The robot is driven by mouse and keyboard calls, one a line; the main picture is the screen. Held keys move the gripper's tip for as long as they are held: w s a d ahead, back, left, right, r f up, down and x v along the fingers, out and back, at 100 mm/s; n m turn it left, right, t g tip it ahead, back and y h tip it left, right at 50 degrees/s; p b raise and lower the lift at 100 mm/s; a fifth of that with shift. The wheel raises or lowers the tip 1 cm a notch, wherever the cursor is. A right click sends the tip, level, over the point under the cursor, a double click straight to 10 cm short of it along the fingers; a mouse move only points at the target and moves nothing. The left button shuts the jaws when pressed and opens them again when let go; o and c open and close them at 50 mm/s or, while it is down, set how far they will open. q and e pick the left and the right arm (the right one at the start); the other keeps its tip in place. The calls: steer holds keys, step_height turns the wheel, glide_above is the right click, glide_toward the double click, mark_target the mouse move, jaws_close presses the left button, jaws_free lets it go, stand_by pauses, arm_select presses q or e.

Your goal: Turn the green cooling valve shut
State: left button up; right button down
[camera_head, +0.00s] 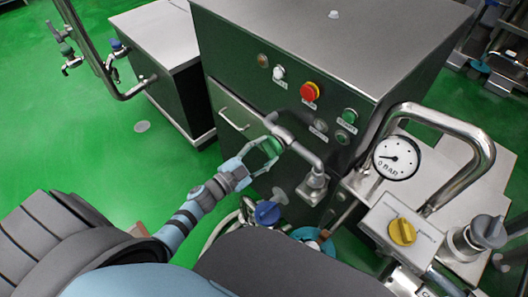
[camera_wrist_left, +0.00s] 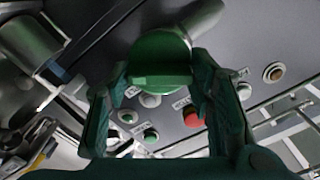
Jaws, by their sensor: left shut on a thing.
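The green cooling valve (camera_head: 270,147) is a round green knob on a pipe at the front of the dark cabinet. It shows large in the left wrist view (camera_wrist_left: 160,62), with a raised grip bar across its face. My left gripper (camera_head: 268,150) comes in from the lower left, its fingers on either side of the knob. In the left wrist view my left gripper (camera_wrist_left: 160,80) is shut on the knob, which partly hides between the fingers. My right gripper is in neither view.
The cabinet (camera_head: 330,40) carries a red button (camera_head: 309,91) and several smaller buttons. A blue valve handle (camera_head: 267,213) sits below my left gripper. A pressure gauge (camera_head: 397,158), a bent steel pipe (camera_head: 470,130) and a yellow knob (camera_head: 402,232) stand at the right. Green floor (camera_head: 70,130) is open at the left.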

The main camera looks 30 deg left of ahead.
arm_select(q)
steer(key=m+b, duration=0.2)
steer(key=m, duration=0.8)
steer(key=shift+m, duration=0.3)
steer(key=shift+b, duration=0.3)
steer(key=o, duration=1.2)
steer(key=shift+c, duration=0.2)
steer(key=v, duration=1.2)
